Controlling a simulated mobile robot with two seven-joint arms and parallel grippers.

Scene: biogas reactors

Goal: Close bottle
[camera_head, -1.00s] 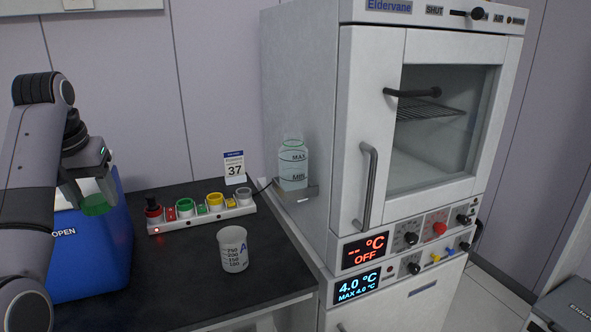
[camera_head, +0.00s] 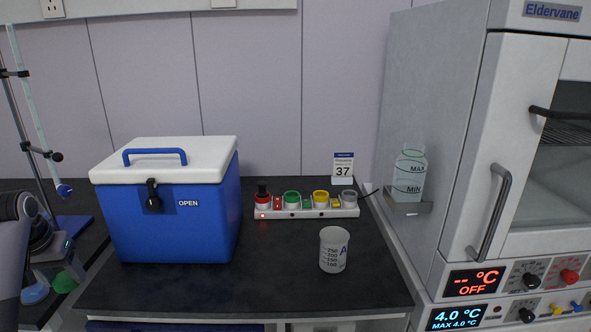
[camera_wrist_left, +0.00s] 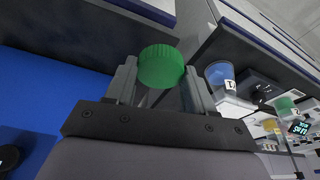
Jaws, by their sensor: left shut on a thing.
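A translucent bottle (camera_head: 408,177) with MAX and MIN marks stands upright on a small bracket shelf (camera_head: 404,208) on the left side wall of the white incubator (camera_head: 440,115). No cap shows on its neck. My left gripper (camera_head: 72,275) is low at the left edge of the head view, far from the bottle. It is shut on a green ridged cap (camera_head: 64,282). The cap (camera_wrist_left: 161,66) sits between the fingertips (camera_wrist_left: 158,85) in the left wrist view. My right gripper is not in view.
A blue cooler (camera_head: 175,220) with a white lid stands on the dark bench (camera_head: 270,285). A stand (camera_head: 32,125) is at far left. The bench front is clear.

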